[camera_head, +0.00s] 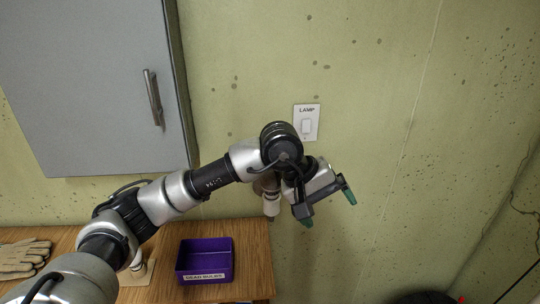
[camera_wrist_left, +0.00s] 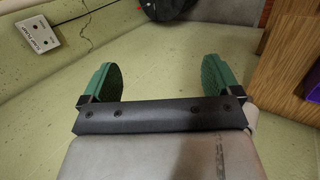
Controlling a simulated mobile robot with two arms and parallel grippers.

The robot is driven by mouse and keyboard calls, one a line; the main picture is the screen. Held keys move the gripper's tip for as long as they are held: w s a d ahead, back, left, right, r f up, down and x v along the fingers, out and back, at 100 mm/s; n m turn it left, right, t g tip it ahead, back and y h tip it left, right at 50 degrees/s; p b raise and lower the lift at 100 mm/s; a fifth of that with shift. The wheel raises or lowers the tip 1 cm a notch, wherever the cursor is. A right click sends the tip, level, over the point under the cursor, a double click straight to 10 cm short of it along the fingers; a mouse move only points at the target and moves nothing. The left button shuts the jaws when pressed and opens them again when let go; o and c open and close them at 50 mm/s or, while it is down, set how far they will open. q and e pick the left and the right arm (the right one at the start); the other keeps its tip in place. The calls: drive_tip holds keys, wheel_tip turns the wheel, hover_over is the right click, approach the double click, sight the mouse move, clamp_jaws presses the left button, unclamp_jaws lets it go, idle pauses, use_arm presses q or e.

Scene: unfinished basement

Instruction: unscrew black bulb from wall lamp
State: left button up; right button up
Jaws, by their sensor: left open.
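My left gripper (camera_head: 328,206) is open and empty, its two green fingertips spread apart, to the right of the table's end and in front of the wall. The same open gripper shows in the left wrist view (camera_wrist_left: 157,80), with nothing between the fingers. A pale cylindrical piece (camera_head: 271,204) under a darker part shows just left of the gripper, partly behind my arm. It may be part of the wall lamp, but my arm hides the rest. I cannot make out a black bulb. My right gripper is not in view.
A purple box (camera_head: 205,278) labelled DEAD BULBS stands on the wooden table (camera_head: 248,284). Gloves (camera_head: 22,258) lie at the left. A LAMP switch (camera_head: 307,122) and grey cabinet (camera_head: 85,85) are on the wall.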

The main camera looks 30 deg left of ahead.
sight(272, 181)
use_arm(q)
drive_tip(key=w+a+r+m+t+y, duration=0.1)
drive_tip(key=a+r+y, duration=0.25)
drive_tip(key=a, duration=0.35)
drive_tip(key=w+a+r+m+t+y, duration=0.1)
drive_tip(key=a+r+y, duration=0.2)
drive_tip(key=a+y, duration=0.3)
drive_tip(key=shift+h, duration=0.65)
drive_tip(key=p+x, duration=0.1)
drive_tip(key=x, duration=0.2)
drive_tip(key=p+x, duration=0.1)
drive_tip(key=x, duration=0.2)
drive_tip(key=a+p+x, duration=0.1)
drive_tip(key=x, duration=0.2)
drive_tip(key=shift+s+f, duration=0.1)
drive_tip(key=shift+f, duration=0.15)
drive_tip(key=shift+x, duration=0.85)
drive_tip(key=c, duration=1)
drive_tip(key=shift+d+n+g+y, duration=0.15)
drive_tip(key=shift+n+g+y, duration=0.25)
drive_tip(key=shift+n, duration=1.5)
drive_tip(key=shift+y, duration=0.3)
